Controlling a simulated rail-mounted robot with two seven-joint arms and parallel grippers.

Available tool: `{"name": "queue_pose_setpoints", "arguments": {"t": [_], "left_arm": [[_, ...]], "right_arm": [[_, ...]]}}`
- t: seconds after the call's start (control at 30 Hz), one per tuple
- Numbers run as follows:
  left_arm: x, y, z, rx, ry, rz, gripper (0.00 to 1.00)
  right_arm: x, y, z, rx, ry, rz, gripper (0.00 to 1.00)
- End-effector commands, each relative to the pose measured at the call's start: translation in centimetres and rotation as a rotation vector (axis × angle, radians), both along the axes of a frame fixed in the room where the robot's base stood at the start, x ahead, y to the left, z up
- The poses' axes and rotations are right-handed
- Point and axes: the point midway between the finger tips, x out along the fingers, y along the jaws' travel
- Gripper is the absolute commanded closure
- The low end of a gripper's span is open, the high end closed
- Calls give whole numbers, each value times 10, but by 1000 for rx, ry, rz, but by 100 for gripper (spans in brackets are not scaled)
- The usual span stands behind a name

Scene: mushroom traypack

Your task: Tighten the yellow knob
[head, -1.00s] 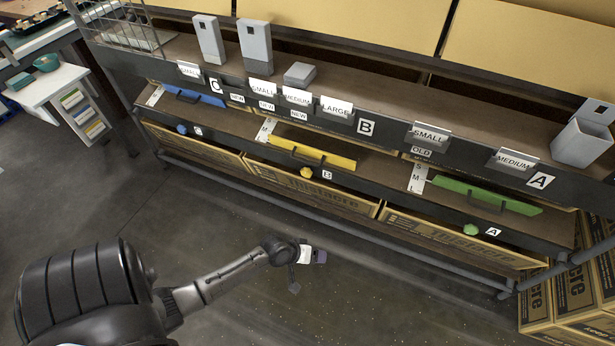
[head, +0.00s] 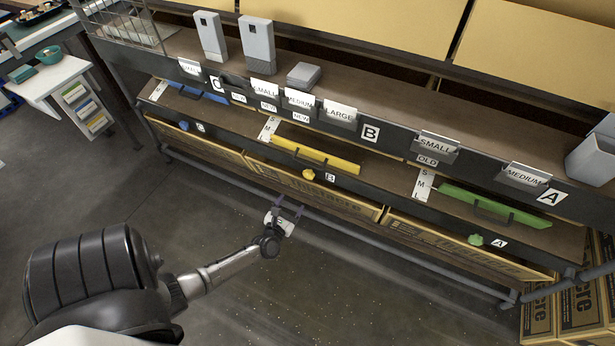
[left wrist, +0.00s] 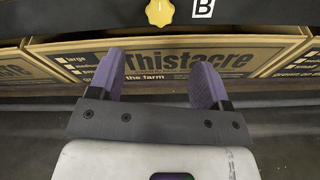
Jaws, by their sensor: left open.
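The yellow knob (head: 308,174) sits on the dark front rail of the middle bay, just left of the B label (head: 329,178) and below the yellow bar. In the left wrist view the yellow knob (left wrist: 159,12) shows at the top edge, with a white mark on its face. My left gripper (head: 287,207) is open and empty. It is below and a little left of the knob, apart from it, in front of the cardboard box. In the left wrist view its purple fingers (left wrist: 155,76) are spread wide. My right gripper is not in view.
A blue knob (head: 183,125) and a green knob (head: 475,240) sit on the same rail to either side. Cardboard boxes (head: 345,205) stand under the rail, with a grey pipe (head: 400,256) along their front. The floor (head: 330,300) before the rack is clear.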

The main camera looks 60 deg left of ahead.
Motion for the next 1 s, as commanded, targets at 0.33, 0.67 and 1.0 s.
{"name": "queue_pose_setpoints", "arguments": {"t": [0.33,0.67,1.0], "left_arm": [[46,30,-3,-4,-6,-1,29],[91,60,-2,-3,-4,-1,29],[111,74,0,-4,-2,-2,29]], "right_arm": [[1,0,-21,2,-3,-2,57],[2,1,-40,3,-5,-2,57],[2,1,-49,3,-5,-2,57]]}}
